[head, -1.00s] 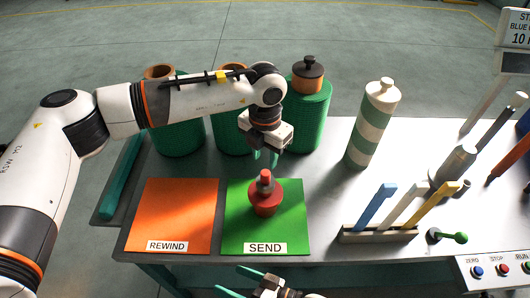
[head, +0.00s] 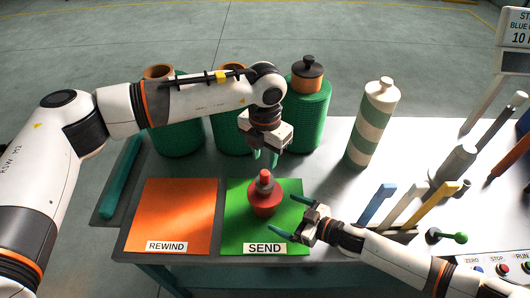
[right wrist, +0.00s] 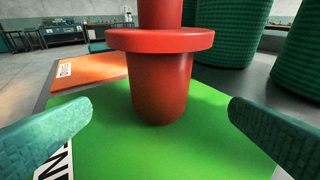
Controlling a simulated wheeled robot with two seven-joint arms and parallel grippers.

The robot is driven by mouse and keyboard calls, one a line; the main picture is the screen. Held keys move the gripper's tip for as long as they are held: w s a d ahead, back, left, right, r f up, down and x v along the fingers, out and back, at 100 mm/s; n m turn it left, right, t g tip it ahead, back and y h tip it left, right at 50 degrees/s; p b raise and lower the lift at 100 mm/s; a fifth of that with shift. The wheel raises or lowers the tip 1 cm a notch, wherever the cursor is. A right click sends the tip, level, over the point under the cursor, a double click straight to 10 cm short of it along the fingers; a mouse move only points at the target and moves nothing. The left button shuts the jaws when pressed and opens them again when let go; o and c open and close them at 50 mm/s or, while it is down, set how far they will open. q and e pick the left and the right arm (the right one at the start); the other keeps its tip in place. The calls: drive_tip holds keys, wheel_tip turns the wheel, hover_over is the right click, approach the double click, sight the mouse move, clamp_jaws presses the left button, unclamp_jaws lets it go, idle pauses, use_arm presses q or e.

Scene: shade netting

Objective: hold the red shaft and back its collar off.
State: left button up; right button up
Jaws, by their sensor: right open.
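The red shaft (head: 266,209) stands upright on the green SEND mat (head: 235,235). In the right wrist view its thick lower body (right wrist: 161,90) carries a wide flat red collar (right wrist: 160,40), with a narrower red part above it, cut off by the frame top. My left gripper (head: 265,157) points down above and just behind the shaft; its green fingers are apart with nothing between them. My right gripper (head: 274,213) reaches in from the right, low beside the shaft. Its fingers are spread wide, with the shaft ahead between them and not touched.
The orange REWIND mat (head: 180,215) lies left of the green one. Green net rolls (head: 308,110) stand behind, with a striped white-green cylinder (head: 374,125) at back right.

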sight(275, 209)
drive_tip(key=x, duration=0.7)
drive_tip(key=shift+w+f, duration=0.1)
drive_tip(key=c, duration=1.6)
